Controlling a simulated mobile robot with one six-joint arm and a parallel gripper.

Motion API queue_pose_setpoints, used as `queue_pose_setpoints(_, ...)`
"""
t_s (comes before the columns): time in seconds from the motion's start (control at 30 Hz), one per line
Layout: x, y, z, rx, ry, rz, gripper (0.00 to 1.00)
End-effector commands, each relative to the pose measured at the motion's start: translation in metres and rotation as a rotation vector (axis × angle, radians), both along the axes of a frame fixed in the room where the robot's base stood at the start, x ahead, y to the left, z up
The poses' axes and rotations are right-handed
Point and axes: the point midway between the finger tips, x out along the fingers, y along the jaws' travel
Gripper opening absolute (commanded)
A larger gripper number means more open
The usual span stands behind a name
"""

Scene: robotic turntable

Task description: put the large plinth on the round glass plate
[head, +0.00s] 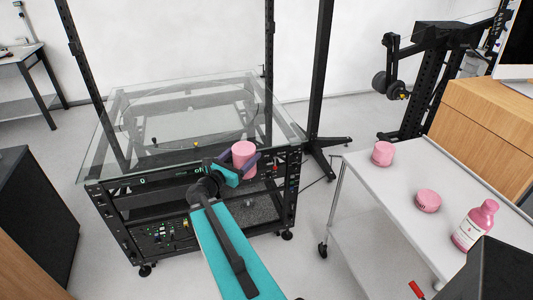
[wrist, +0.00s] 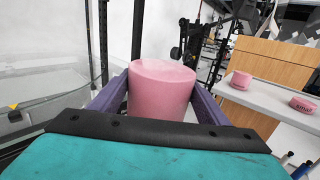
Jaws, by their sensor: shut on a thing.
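The large plinth (head: 244,153) is a pink cylinder. My gripper (head: 240,166) is shut on it and holds it upright at the front right edge of the turntable rig. In the wrist view the plinth (wrist: 160,90) sits between the two purple fingers of my gripper (wrist: 160,103), its flat top clear and its lower part hidden by the gripper body. The round glass plate (head: 180,112) is clear and lies on the rig, behind and left of the plinth in the head view. Its top looks empty. Its outline is faint against the square glass around it.
A white cart (head: 375,198) on the right carries a pink cylinder (head: 382,153), a low pink disc (head: 428,200) and a pink bottle (head: 475,226). Black uprights (head: 269,70) stand behind the rig. A black box (head: 30,215) stands at left.

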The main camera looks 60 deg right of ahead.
Motion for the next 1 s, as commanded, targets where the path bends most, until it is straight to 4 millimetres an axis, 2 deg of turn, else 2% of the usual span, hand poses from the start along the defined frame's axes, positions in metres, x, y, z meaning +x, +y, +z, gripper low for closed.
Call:
queue_pose_setpoints(0.1, 0.025, 0.029, -0.001, 0.000, 0.000, 0.045, 0.40)
queue_pose_setpoints(0.4, 0.076, 0.102, -0.003, 0.000, 0.000, 0.150, 0.40)
queue_pose_setpoints(0.7, 0.115, 0.179, -0.005, 0.002, 0.001, 0.252, 0.40)
queue_pose_setpoints(1.0, 0.143, 0.260, -0.007, 0.004, 0.002, 0.355, 0.40)
